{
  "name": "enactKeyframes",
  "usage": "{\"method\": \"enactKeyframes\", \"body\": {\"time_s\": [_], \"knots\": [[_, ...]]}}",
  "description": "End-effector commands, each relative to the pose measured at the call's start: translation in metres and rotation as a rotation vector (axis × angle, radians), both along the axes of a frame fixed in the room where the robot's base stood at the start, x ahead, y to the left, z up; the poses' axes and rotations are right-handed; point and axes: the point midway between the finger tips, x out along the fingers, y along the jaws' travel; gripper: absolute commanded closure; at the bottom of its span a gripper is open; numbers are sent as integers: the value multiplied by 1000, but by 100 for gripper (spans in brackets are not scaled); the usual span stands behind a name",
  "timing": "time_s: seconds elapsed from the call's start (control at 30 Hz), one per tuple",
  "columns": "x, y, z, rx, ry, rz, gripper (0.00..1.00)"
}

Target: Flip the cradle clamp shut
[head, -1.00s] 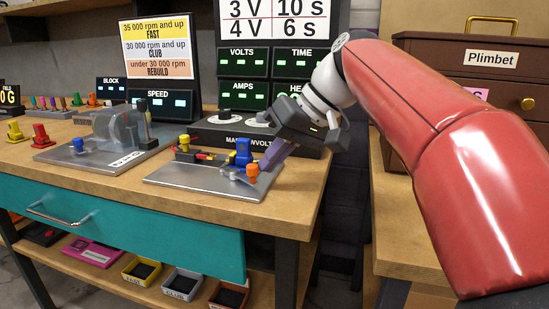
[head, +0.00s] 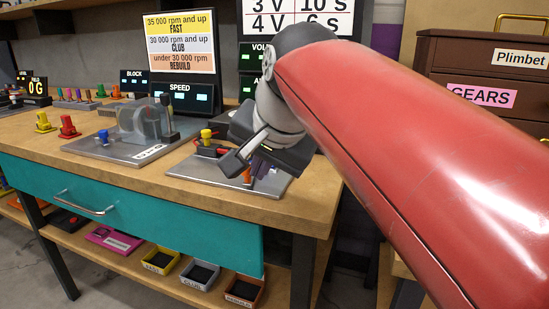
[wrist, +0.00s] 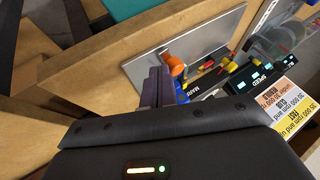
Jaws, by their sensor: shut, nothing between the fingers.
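A grey metal plate (head: 205,170) on the bench carries a small fixture with a yellow knob (head: 206,134), red and dark parts and an orange knob (head: 247,174). The plate (wrist: 150,58), the orange knob (wrist: 176,66) and a blue part (wrist: 182,93) also show in the wrist view. I cannot tell which part is the cradle clamp or how its lever stands. My gripper (head: 261,170) is shut and empty, with purplish fingers, over the plate's right part beside the orange knob. Its fingers (wrist: 158,84) partly cover the blue part; contact cannot be told.
A second plate with a clear-covered device (head: 145,122) stands to the left. Red and yellow pieces (head: 67,127) lie farther left. Display panels (head: 180,98) stand behind. The brown drawer cabinet (head: 470,60) is at the right. Bare wood lies along the bench's front edge (head: 290,211).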

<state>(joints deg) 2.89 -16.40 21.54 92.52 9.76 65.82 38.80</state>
Motion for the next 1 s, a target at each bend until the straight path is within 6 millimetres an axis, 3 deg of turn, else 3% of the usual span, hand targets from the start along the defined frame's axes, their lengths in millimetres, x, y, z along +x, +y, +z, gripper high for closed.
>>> {"method": "enactKeyframes", "body": {"time_s": [0.4, 1.0], "knots": [[-2, 15, 0, 2, 2, 3, 100], [-3, 19, -1, 4, 4, 9, 100]]}}
